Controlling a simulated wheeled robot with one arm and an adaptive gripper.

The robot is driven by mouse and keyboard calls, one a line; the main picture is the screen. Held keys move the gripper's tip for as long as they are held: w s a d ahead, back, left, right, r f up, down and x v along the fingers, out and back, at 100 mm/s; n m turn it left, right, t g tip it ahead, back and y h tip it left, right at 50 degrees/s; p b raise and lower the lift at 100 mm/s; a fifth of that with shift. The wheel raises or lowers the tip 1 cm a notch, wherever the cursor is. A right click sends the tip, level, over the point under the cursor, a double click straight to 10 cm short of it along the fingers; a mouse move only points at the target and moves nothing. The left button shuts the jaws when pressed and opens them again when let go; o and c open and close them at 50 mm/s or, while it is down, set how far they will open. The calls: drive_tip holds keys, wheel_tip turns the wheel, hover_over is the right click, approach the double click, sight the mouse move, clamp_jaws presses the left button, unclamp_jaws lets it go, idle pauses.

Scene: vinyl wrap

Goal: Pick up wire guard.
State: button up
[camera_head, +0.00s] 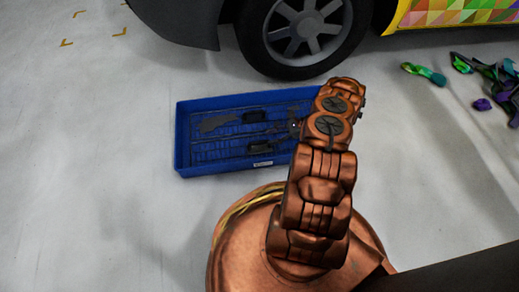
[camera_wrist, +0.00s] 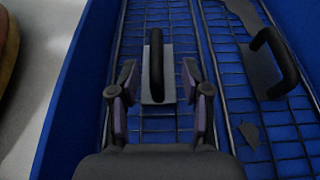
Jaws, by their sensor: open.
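A wire guard, a dark grid of thin wires with a black bar handle (camera_wrist: 157,50) on a small grey plate, lies in the blue tray (camera_head: 183,140). Its handle (camera_head: 262,147) is the nearer of two in the head view. A second similar wire panel with a black handle (camera_wrist: 285,72) lies beside it, and that handle (camera_head: 254,115) is farther back in the head view. My gripper (camera_wrist: 158,80) is open, its fingers on either side of the nearer handle's line in the wrist view. I cannot tell its height above the guard. The arm hides the tray's right end.
Grey scraps (camera_head: 215,122) lie on the farther panel. A car wheel (camera_head: 303,32) stands just behind the tray. Crumpled colourful wrap (camera_head: 490,80) lies on the floor at right. The floor (camera_head: 90,140) left of the tray is clear.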

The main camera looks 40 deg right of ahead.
sight(264, 141)
drive_tip(key=shift+s+f+b+x, duration=0.15)
drive_tip(key=shift+b+x, duration=0.75)
drive_tip(key=shift+x, duration=0.6)
drive_tip(key=shift+s+f+b+x, duration=0.1)
drive_tip(key=shift+b+x, duration=0.8)
drive_tip(key=shift+x, duration=0.55)
drive_tip(key=shift+w+a, duration=0.15)
drive_tip(key=shift+a, duration=0.2)
drive_tip(key=shift+c, duration=0.4)
clamp_jaws()
